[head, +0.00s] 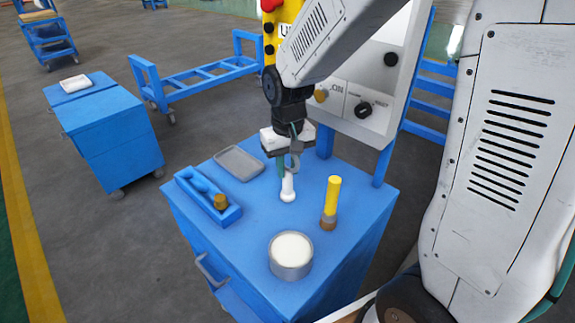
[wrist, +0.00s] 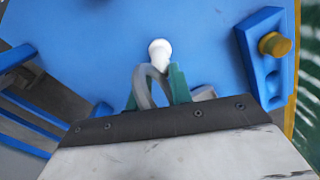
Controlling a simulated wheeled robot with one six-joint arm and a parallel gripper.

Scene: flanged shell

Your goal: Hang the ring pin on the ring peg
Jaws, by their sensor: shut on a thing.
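My gripper (head: 287,168) points down above the blue cart top, its green fingers shut on the ring pin. The ring pin's white shaft and rounded end (head: 288,190) hang below the fingers. A grey loop (head: 295,158) shows beside the fingers, seemingly the pin's ring. In the wrist view the white end (wrist: 159,50) sticks out beyond the green fingertips (wrist: 158,85). I cannot tell whether it touches the cart top. The upright panel (head: 345,125) behind bears a brass knob (head: 321,95) and dark round knobs (head: 363,109); I cannot tell which is the ring peg.
On the cart top (head: 255,215) stand a grey tray (head: 238,163), a blue bin (head: 208,196) with a brass-ended piece, a yellow-handled tool (head: 331,200) and a round white-topped tin (head: 290,255). The panel and its blue post (head: 384,165) rise at the cart's back edge.

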